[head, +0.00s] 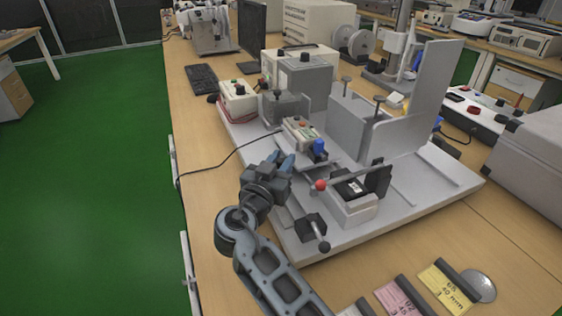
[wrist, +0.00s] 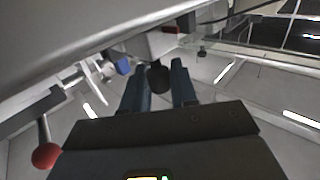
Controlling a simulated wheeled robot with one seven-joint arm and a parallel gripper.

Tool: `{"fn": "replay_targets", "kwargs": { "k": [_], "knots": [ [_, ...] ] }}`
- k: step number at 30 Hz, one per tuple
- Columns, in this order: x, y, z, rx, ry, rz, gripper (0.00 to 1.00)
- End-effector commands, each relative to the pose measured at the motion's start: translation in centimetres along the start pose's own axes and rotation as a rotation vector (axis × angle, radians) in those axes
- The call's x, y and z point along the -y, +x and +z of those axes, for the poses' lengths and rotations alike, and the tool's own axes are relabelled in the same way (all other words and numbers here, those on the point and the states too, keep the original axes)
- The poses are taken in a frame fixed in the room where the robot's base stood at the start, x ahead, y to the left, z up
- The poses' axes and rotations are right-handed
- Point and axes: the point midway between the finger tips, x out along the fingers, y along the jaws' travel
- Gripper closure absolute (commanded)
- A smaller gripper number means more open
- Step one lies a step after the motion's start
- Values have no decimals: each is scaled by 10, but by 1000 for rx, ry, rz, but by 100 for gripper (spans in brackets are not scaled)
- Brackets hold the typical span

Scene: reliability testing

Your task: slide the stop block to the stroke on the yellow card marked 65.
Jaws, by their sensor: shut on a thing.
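My gripper (head: 281,161) is at the left edge of the grey fixture plate (head: 405,207), beside the small control box. In the wrist view, its two fingers (wrist: 160,85) are on either side of a dark round knob (wrist: 158,76) and are shut on it. I cannot tell from these views whether this knob belongs to the stop block; the block itself is not clearly seen. The yellow card (head: 447,287) lies on the bench at the lower right and seems to read 65 and 40 mm.
A pink card (head: 398,298) lies left of the yellow one, with a round metal disc (head: 479,286) to the right. A red-ball lever (head: 321,185), a blue knob (head: 319,148) and a black clamp (head: 312,227) stand close to my gripper. A cable (head: 215,166) crosses the bench on the left.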

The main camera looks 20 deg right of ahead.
Motion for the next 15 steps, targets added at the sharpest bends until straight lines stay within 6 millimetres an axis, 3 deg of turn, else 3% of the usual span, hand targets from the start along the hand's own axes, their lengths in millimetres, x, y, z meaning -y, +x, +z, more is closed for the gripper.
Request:
{"fn": "replay_targets", "kwargs": {
  "k": [15],
  "knots": [
    [-8, -9, 0, -1, 0, -2, 100]
  ]
}}
